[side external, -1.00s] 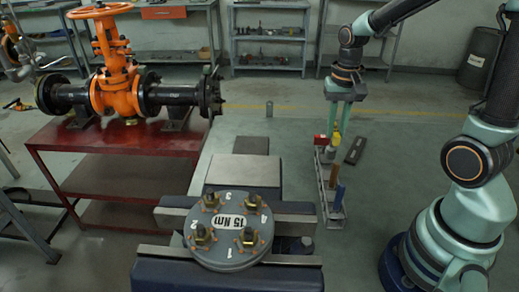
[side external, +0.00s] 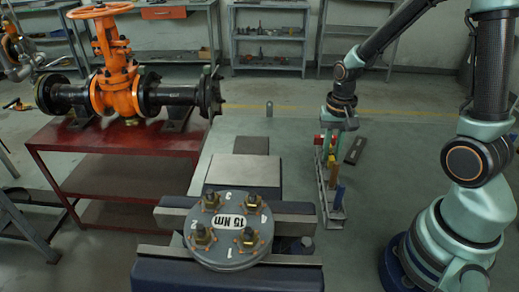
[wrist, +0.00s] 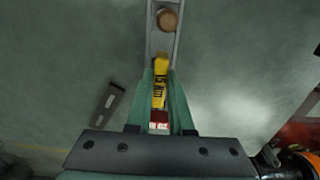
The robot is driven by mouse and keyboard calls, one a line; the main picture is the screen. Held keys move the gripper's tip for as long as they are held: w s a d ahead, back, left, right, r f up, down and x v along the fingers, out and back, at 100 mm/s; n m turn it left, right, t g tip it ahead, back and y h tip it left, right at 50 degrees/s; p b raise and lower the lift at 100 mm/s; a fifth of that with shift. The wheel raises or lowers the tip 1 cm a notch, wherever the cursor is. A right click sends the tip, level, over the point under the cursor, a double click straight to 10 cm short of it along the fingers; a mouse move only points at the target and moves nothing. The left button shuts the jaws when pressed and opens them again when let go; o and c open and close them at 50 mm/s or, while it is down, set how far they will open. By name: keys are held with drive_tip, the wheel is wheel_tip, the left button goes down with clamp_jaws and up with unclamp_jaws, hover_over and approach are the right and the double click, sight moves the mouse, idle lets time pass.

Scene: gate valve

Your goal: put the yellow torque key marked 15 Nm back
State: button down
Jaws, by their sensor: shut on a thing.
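The yellow torque key (wrist: 160,88) is between the fingers of my gripper (wrist: 161,80) in the wrist view, and the gripper is shut on it. Dark marks show on the key, but I cannot read them. In the side view my gripper (side external: 330,155) points down at the far end of the narrow grey key rack (side external: 323,190). The key is at the rack, close to the red key (side external: 318,139). My fingers mostly hide it there, and I cannot tell whether it is fully seated.
A brown key (side external: 333,173) and a blue key (side external: 340,196) stand nearer in the rack. A dark flat bar (side external: 355,150) lies right of it. A round flange (side external: 230,245) marked 15 Nm, with numbered bolts, sits left of the rack. An orange valve (side external: 118,90) stands on a red bench.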

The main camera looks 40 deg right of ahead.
drive_tip(key=c, duration=0.8)
unclamp_jaws()
wheel_tip(320, 180, up, 11)
drive_tip(key=shift+s+a+r+n+t, duration=0.5)
drive_tip(key=shift+a+r+n+t, duration=0.55)
drive_tip(key=shift+a+n, duration=0.4)
drive_tip(key=shift+s+a+r+n+t, duration=0.5)
drive_tip(key=shift+a+r+n+t, duration=0.3)
drive_tip(key=shift+a+r+n, duration=0.6)
drive_tip(key=shift+s+a+r+n+t, duration=0.5)
drive_tip(key=shift+a+r+n+t, duration=0.6)
drive_tip(key=shift+n, duration=0.55)
drive_tip(key=shift+a+f, duration=0.1)
